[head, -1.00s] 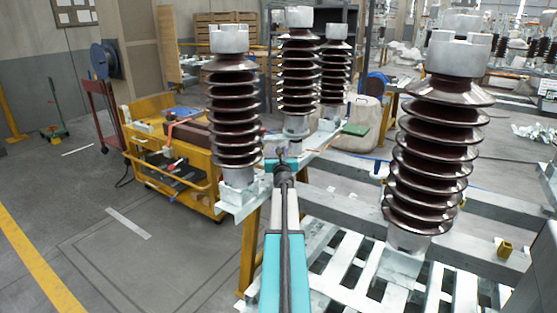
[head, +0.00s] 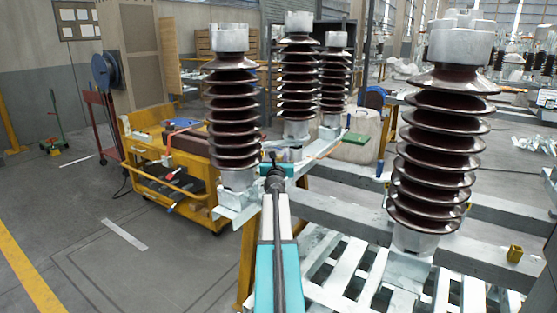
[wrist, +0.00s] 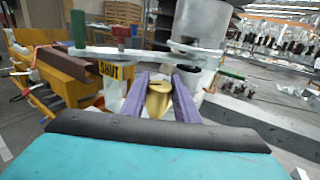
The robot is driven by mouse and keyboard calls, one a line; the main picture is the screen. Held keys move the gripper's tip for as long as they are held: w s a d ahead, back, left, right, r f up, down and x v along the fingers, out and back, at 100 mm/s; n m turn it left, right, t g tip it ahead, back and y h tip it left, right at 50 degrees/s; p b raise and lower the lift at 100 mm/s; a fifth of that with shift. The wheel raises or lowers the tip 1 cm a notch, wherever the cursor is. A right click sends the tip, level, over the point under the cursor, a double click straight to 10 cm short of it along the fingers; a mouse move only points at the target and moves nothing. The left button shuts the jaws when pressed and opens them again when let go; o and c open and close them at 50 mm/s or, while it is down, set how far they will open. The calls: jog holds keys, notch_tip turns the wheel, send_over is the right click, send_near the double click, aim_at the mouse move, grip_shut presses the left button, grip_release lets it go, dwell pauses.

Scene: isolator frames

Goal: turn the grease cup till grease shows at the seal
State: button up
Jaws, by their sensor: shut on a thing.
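The grease cup (wrist: 158,101) is a small brass-coloured cup in the wrist view, between the two purple fingers of my gripper (wrist: 160,92). The fingers are closed on its sides. Just beyond it a flat metal lever or plate (wrist: 135,53) meets a grey metal cylinder (wrist: 203,35). I cannot make out the seal or any grease. In the head view my gripper (head: 274,164) is at the foot of the left brown insulator (head: 233,112), and the cup is too small or hidden to tell there.
A yellow "SHUT" label (wrist: 110,71), a green post (wrist: 78,27) and a red knob (wrist: 122,32) are close by in the wrist view. In the head view a large insulator (head: 440,150) stands to the right and a yellow cart (head: 150,150) to the left. Open floor lies front left.

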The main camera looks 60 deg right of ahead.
aim_at(280, 157)
jog(key=shift+r, duration=0.1)
jog(key=o, duration=1)
jog(key=shift+o, duration=0.2)
notch_tip(280, 157, up, 4)
jog(key=p, duration=0.3)
jog(key=shift+s+a+f, duration=0.25)
jog(key=shift+s+a, duration=0.05)
jog(key=s+r+p+v, duration=0.1)
jog(key=p+v, duration=0.2)
jog(key=v, duration=1.2)
jog(key=shift+s+d, duration=0.3)
jog(key=shift+d, duration=0.05)
jog(key=shift+r, duration=0.1)
